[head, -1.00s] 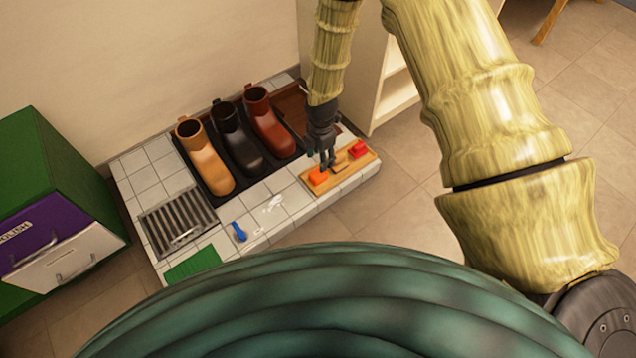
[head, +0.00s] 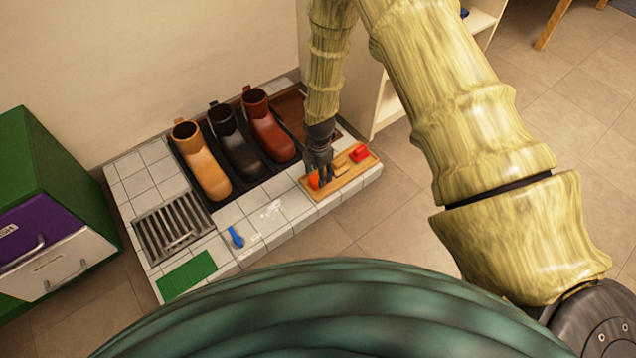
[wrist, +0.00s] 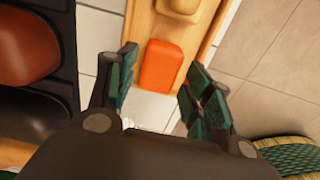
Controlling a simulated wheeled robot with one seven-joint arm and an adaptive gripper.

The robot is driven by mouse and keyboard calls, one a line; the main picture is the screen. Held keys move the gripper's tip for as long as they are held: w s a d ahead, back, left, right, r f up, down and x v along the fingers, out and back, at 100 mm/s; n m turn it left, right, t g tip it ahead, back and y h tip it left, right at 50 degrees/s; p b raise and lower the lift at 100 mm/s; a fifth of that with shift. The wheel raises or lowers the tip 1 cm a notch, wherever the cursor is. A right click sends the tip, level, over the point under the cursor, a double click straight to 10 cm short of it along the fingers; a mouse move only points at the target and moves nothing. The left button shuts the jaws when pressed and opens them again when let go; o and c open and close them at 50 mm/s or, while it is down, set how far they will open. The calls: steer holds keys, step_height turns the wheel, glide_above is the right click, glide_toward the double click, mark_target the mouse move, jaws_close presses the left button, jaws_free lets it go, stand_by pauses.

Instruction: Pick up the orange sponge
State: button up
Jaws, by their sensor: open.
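The orange sponge (wrist: 161,65) lies at the near end of the wooden tray (wrist: 143,25) in the wrist view. In the head view the orange sponge (head: 314,181) is partly hidden behind my gripper (head: 321,181). In the wrist view my gripper (wrist: 155,85) is open, with one finger to the left of the sponge and one to the right. Nothing is held between the fingers. I cannot tell exactly how far the fingertips are above the sponge.
A tan block (head: 341,169) and a red block (head: 359,153) share the tray (head: 348,181). Boots (head: 268,130) stand in a dark tray to the left. A blue brush-like item (head: 235,237), a metal grate (head: 172,232) and a green mat (head: 187,274) lie on the tiles.

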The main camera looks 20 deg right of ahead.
step_height(320, 180, down, 3)
steer(key=shift+a+f+b, duration=0.1)
steer(key=shift+f+b, duration=0.05)
steer(key=shift+b, duration=0.7)
steer(key=c, duration=0.7)
steer(key=shift+r, duration=0.2)
step_height(320, 180, up, 4)
steer(key=p, duration=0.3)
steer(key=shift+f, duration=0.25)
steer(key=shift+s+d+r+p, duration=0.15)
steer(key=shift+s+p, duration=0.9)
steer(key=shift+s, duration=1.65)
steer(key=shift+s+r+p, duration=0.3)
steer(key=shift+s+p, duration=0.7)
steer(key=shift+s, duration=1.7)
steer(key=shift+s+d+r+p, duration=0.15)
steer(key=shift+s+p, duration=0.9)
steer(key=shift+s, duration=1.65)
